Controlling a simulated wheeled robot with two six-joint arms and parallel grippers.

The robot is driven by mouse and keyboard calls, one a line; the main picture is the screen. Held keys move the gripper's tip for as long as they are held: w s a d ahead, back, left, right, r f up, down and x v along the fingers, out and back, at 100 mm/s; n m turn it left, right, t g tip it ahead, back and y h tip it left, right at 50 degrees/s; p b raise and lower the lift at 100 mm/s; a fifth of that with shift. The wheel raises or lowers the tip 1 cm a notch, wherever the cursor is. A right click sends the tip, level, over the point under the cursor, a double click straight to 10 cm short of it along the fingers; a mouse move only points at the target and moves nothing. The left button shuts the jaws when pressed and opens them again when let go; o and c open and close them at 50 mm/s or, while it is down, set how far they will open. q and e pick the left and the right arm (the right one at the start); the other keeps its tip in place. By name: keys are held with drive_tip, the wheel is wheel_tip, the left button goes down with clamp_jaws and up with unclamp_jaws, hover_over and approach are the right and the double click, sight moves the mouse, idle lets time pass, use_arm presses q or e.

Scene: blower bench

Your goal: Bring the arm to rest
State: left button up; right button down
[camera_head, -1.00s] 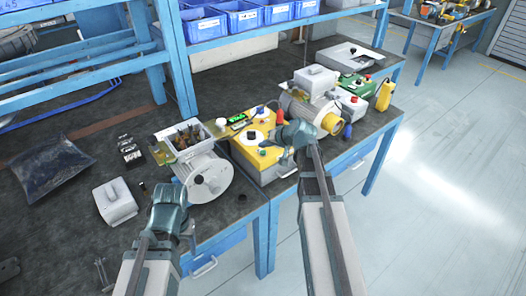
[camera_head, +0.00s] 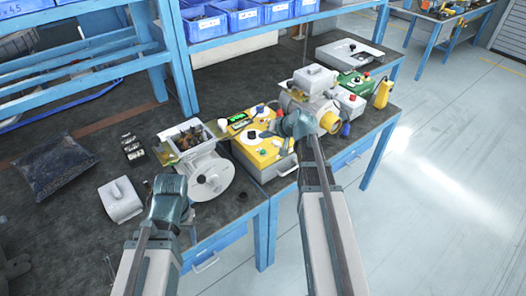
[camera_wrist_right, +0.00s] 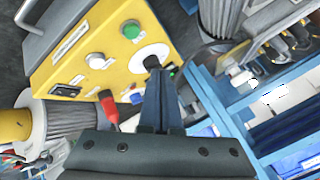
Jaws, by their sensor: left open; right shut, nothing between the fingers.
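My right gripper (camera_head: 276,129) is over the yellow control box (camera_head: 262,155) on the bench, its fingers shut and empty. In the right wrist view the shut fingertips (camera_wrist_right: 153,72) point at the black knob on the box's round white dial (camera_wrist_right: 150,57); I cannot tell whether they touch. My left gripper (camera_head: 168,188) is open at the front left of the bench, just left of the grey blower housing (camera_head: 210,178). Its fingertips are hard to make out. Nothing shows held in it.
A yellow-and-white motor unit (camera_head: 310,105) stands right beside my right gripper. A grey cover (camera_head: 120,200) and a dark bag (camera_head: 53,165) lie at left. Blue shelf uprights (camera_head: 178,65) and blue bins (camera_head: 205,24) are behind. Open floor (camera_head: 450,150) lies to the right.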

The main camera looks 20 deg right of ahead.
drive_tip(key=s+a+f+n+g, duration=0.2)
drive_tip(key=s+a, duration=0.3)
drive_tip(key=a, duration=0.3)
drive_tip(key=s+a+f+n+g, duration=0.25)
drive_tip(key=s+a, duration=0.25)
drive_tip(key=a, duration=0.3)
drive_tip(key=s+a+f+n+g+h, duration=0.1)
drive_tip(key=s+a+n+g+h, duration=0.1)
drive_tip(key=s, duration=0.6)
drive_tip(key=s+a+f+n+g+h, duration=0.1)
drive_tip(key=s+a+n+g+h, duration=0.1)
drive_tip(key=s+a, duration=0.3)
drive_tip(key=s, duration=0.2)
drive_tip(key=shift+s+h, duration=0.35)
drive_tip(key=shift+h, duration=0.05)
idle(2.3)
